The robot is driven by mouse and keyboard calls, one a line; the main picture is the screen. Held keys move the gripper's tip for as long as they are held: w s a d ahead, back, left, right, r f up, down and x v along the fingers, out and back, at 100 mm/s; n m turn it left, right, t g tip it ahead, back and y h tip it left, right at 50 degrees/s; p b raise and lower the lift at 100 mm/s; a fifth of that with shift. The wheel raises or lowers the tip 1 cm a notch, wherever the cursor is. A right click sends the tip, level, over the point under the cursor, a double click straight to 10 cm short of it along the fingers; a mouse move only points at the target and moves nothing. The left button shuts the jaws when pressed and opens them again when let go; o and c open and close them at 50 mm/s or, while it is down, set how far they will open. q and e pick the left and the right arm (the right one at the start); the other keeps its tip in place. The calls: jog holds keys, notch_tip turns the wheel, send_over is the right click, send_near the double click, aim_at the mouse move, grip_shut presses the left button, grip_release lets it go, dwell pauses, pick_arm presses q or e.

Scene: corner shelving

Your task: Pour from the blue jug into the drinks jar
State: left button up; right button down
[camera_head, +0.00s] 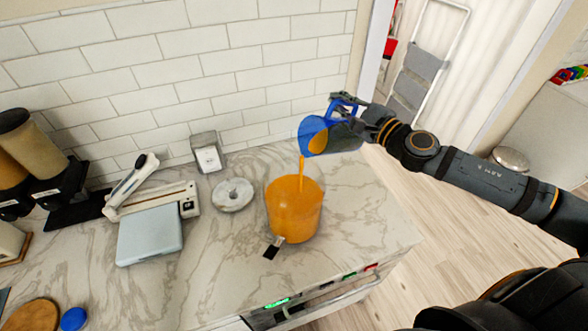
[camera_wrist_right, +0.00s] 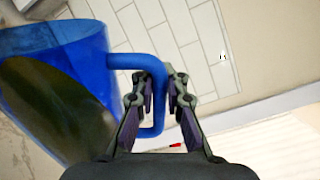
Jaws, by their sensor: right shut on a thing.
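The blue jug (camera_head: 312,128) is tilted above the drinks jar, its mouth toward the lower left. An orange stream (camera_head: 301,165) runs from it down into the jar. The drinks jar (camera_head: 294,210) is clear, stands on the marble counter and looks full of orange liquid. A small black and white piece is at its lower left. My right gripper (camera_head: 361,105) is shut on the jug's handle. In the right wrist view the gripper (camera_wrist_right: 160,95) has its fingers on either side of the blue handle, with the jug (camera_wrist_right: 60,80) at the left. My left gripper is not in view.
A white ring-shaped thing (camera_head: 232,194) and a small grey box (camera_head: 207,152) stand left of the jar. A light blue flat device (camera_head: 150,234) and dispensers (camera_head: 35,150) are farther left. The marble counter (camera_head: 370,215) is bare right of the jar. A step ladder (camera_head: 420,70) stands behind.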

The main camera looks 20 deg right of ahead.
jog(key=shift+s+a+n, duration=0.15)
jog(key=shift+a+n, duration=0.25)
jog(key=shift+n, duration=0.1)
dwell(1.2)
